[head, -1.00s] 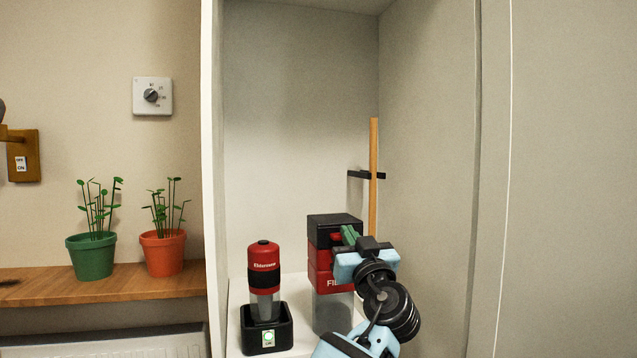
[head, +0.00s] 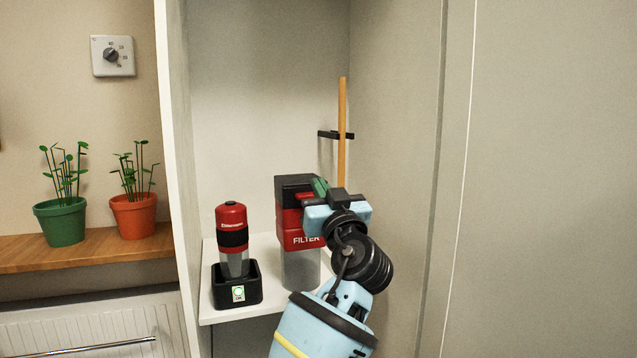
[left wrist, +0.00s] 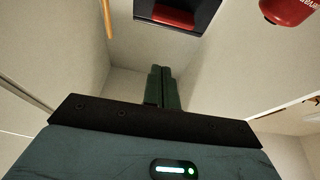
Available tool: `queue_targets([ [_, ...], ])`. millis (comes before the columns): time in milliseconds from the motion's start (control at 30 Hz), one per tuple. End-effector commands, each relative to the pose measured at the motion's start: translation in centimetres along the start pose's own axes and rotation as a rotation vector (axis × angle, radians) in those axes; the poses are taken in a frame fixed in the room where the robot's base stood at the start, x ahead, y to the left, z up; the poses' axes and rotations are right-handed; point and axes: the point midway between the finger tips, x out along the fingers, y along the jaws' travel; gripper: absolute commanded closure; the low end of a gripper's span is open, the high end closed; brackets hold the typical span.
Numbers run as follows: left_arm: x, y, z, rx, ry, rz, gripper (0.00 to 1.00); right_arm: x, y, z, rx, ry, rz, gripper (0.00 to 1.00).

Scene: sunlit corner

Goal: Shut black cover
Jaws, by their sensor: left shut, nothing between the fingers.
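The black cover (head: 293,182) is at the top of a red unit marked FILTER (head: 300,240) with a clear lower part, standing on a white shelf. How far the cover stands open I cannot tell. My left gripper (head: 320,187) is shut and empty, with its green fingertips close beside the cover's right side. Whether they touch it is unclear. The gripper hides the unit's right part. In the left wrist view the shut green fingers (left wrist: 159,87) point toward a black-edged part with red inside at the top. My right gripper is not in view.
A red and black handheld device (head: 232,238) stands in a black dock (head: 237,291) left of the unit. A wooden stick (head: 342,130) stands in a black holder behind. Cabinet walls bound both sides. Two potted plants stand on a wooden ledge at left.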

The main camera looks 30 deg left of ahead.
Motion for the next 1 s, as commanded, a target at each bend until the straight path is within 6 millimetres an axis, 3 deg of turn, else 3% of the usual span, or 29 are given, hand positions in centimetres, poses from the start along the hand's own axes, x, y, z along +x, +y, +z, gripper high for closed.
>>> queue_targets([
  [200, -3.8, 0.1, 0.0, -0.001, -0.002, 0.002, 1.0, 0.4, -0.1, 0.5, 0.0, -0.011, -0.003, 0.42],
  [400, -5.3, 0.0, -0.2, -0.001, -0.001, -0.001, 1.0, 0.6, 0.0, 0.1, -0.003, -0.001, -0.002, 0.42],
  [833, -5.4, 0.0, -0.4, -0.001, 0.001, -0.001, 1.0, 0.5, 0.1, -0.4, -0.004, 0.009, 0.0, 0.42],
  [1000, -4.7, -0.3, -3.0, -0.013, 0.012, -0.006, 1.0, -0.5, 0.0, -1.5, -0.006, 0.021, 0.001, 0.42],
])
